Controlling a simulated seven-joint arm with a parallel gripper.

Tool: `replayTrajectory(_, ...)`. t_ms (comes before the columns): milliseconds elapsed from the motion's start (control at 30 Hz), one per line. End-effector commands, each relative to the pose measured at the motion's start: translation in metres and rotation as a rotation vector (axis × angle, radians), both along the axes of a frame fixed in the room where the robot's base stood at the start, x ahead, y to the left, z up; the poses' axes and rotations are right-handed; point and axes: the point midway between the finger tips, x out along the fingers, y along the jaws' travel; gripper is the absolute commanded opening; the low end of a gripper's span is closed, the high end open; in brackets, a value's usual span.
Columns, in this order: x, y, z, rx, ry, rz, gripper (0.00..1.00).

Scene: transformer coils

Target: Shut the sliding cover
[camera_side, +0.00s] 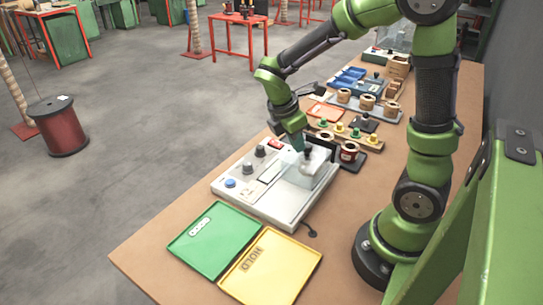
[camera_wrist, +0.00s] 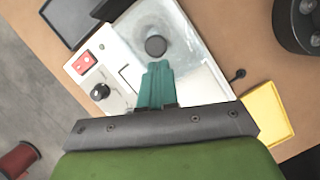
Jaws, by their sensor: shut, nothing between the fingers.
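The sliding cover (camera_side: 320,171) is a clear, pale panel on the right part of a light grey box (camera_side: 262,207). A round dark knob (camera_wrist: 155,46) stands on the cover. In the wrist view the cover (camera_wrist: 190,65) looks shiny and glassy. My gripper (camera_side: 299,147) is shut and empty, its teal fingers pointing down at the cover. In the wrist view the gripper tips (camera_wrist: 158,65) are right beside the knob; I cannot tell whether they touch it. How far the cover is slid is hard to tell.
The box also carries a red switch (camera_wrist: 83,63), dark dials and a blue button (camera_side: 230,183). A green tray (camera_side: 214,240) and a yellow tray (camera_side: 271,268) lie in front.

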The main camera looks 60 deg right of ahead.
Motion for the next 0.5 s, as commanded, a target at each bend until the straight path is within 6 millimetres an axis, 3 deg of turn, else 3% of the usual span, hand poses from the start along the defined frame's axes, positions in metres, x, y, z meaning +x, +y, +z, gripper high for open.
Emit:
replayTrajectory(133,0.0,-0.006,0.0,0.0,0.0,-0.003,0.0)
replayTrajectory(333,0.0,-0.032,0.0,-0.001,0.0,-0.003,0.0)
replayTrajectory(500,0.0,-0.033,0.0,-0.001,0.0,0.0,0.0)
